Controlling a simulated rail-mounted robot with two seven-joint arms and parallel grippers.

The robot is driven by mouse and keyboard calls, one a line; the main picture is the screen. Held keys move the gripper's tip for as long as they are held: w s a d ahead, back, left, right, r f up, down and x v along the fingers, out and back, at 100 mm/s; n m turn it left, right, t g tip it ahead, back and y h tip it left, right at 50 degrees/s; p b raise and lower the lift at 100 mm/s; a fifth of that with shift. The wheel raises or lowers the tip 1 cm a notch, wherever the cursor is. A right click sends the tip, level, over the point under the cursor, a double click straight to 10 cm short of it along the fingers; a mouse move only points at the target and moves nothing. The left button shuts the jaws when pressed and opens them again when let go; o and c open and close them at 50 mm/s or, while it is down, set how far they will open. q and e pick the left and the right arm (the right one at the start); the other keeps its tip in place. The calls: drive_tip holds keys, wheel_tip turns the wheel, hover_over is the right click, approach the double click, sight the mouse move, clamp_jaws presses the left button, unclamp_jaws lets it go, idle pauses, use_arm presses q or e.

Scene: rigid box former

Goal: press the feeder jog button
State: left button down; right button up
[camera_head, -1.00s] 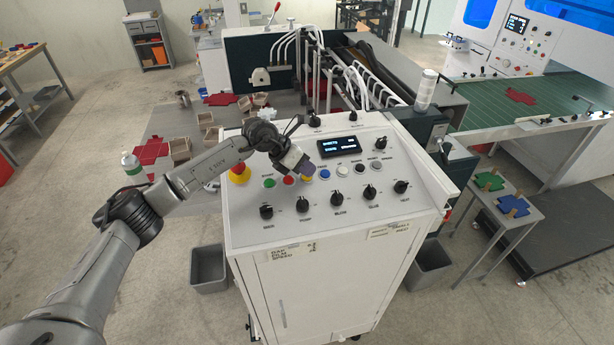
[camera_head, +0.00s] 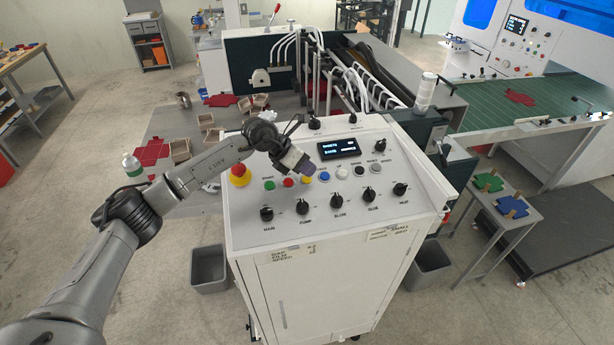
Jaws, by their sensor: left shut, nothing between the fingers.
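My right gripper is not in view.
A red mushroom button on yellow (camera_head: 239,174) stands at the panel's left. A display (camera_head: 339,148) is right of my gripper. Several black knobs (camera_head: 339,201) line the front, with more behind. A white bottle (camera_head: 426,92) stands on the machine at the right.

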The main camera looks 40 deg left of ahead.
use_arm(q)
drive_tip(key=shift+r, duration=0.1)
drive_tip(key=r+p, duration=0.2)
drive_tip(key=r, duration=0.1)
drive_tip(key=r+p, duration=0.1)
drive_tip(key=shift+s+d+r, duration=0.35)
drive_tip(key=shift+d+r, duration=0.05)
idle(0.7)
idle(0.3)
